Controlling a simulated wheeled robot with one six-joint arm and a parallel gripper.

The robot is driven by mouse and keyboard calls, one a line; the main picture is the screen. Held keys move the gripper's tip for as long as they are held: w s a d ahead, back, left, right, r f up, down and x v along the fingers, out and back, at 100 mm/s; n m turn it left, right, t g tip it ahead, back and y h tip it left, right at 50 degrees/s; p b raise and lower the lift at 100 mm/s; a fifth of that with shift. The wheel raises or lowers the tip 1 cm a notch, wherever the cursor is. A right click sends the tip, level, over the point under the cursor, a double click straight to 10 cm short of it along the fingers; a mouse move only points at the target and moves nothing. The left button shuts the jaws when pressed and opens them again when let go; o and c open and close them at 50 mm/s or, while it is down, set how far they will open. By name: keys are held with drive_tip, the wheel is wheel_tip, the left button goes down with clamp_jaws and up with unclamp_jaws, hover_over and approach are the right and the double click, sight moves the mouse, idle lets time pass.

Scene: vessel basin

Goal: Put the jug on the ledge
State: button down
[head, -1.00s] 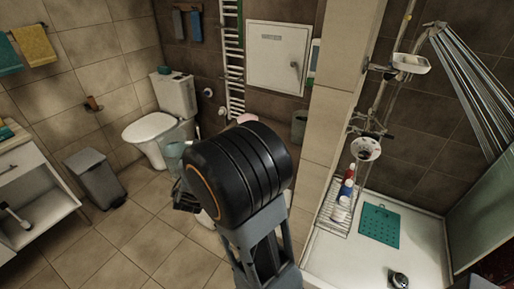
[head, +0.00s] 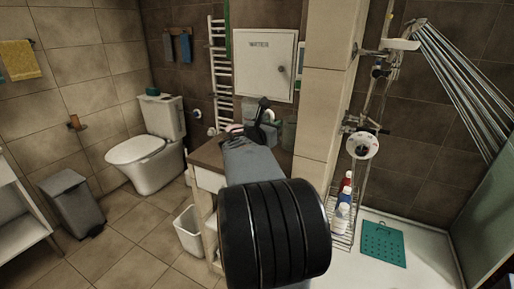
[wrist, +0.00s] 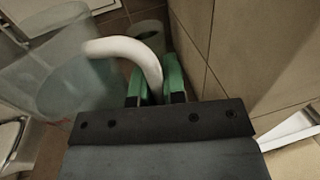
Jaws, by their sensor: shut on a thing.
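The jug (wrist: 75,85) is translucent and bluish, with a curved white handle (wrist: 125,48). In the wrist view my gripper (wrist: 157,88) has its green fingers shut on the handle, and the jug hangs to the left of them. In the head view my gripper (head: 262,112) is over the back of a brown-topped stand (head: 207,155) beside the tiled pillar. The jug is mostly hidden there by my arm. I cannot tell whether it touches the stand. The brown top may be the ledge; its right part is hidden by my arm.
A grey-green container (head: 289,134) stands at the back near the pillar (head: 322,115); it also shows in the wrist view (wrist: 148,36). A white wall cabinet (head: 265,62) and a towel radiator (head: 220,75) are behind. A white bin (head: 189,232) stands left of the stand.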

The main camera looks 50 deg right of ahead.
drive_tip(key=w+d+f, duration=0.1)
drive_tip(key=w+f, duration=0.2)
drive_tip(key=w+d+f+b, duration=0.1)
drive_tip(key=w+d+f, duration=0.1)
drive_tip(key=w+f, duration=0.1)
drive_tip(key=w+d+f, duration=0.1)
drive_tip(key=w+f, duration=0.1)
drive_tip(key=f, duration=0.2)
drive_tip(key=shift+w+d+f+b, duration=0.15)
drive_tip(key=shift+w+f+b, duration=0.05)
drive_tip(key=shift+w+b, duration=0.2)
drive_tip(key=shift+w+d+f, duration=0.1)
drive_tip(key=shift+w+f, duration=0.1)
drive_tip(key=shift+f, duration=0.2)
drive_tip(key=shift+s+r, duration=0.1)
